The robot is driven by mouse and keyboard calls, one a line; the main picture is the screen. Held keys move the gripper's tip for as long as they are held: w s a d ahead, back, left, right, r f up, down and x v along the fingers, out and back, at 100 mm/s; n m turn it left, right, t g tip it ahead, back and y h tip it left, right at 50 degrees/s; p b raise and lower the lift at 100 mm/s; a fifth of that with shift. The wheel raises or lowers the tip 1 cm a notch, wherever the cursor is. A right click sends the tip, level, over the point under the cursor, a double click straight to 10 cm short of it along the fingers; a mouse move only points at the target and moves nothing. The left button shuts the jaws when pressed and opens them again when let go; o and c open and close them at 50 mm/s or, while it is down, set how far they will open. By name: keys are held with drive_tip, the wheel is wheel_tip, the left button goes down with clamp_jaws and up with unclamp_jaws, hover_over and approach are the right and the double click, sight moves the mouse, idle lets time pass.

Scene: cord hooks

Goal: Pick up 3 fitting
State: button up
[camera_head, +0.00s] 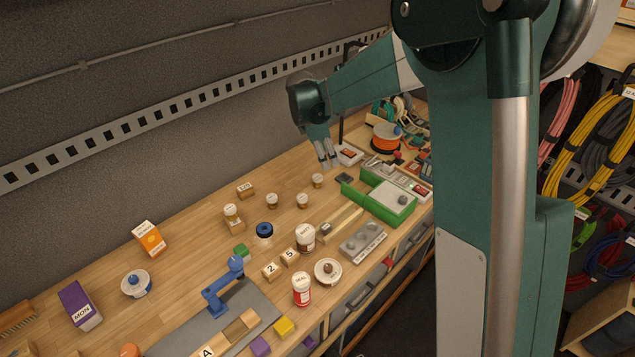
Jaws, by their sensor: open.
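My gripper (329,163) hangs open and empty above the back right of the wooden bench, fingers pointing down. Several small round fittings with pale tops stand on the bench. One fitting (317,181) is nearest, just below and left of the gripper. Another fitting (302,201) and a third fitting (272,201) stand further left. One more fitting (231,211) sits on a small wooden block. Their markings are too small to read, so I cannot tell which is the 3. The gripper appears apart from all of them.
A green tray (390,209) and a grey block (363,242) lie to the right. A blue clamp (222,287) stands in front.

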sight(316, 177)
drive_tip(key=w+a+f+n, duration=0.3)
drive_tip(key=w+a+f, duration=0.2)
drive_tip(key=f, duration=0.5)
drive_tip(key=shift+w+a+f+n+h, duration=0.25)
drive_tip(key=shift+a+n+h, duration=0.15)
drive_tip(key=shift+a, duration=0.15)
drive_tip(key=shift+x, duration=1.2)
drive_tip(key=shift+p+x, duration=0.3)
drive_tip(key=shift+x, duration=2.35)
drive_tip(key=shift+s, duration=0.2)
drive_tip(key=c, duration=1)
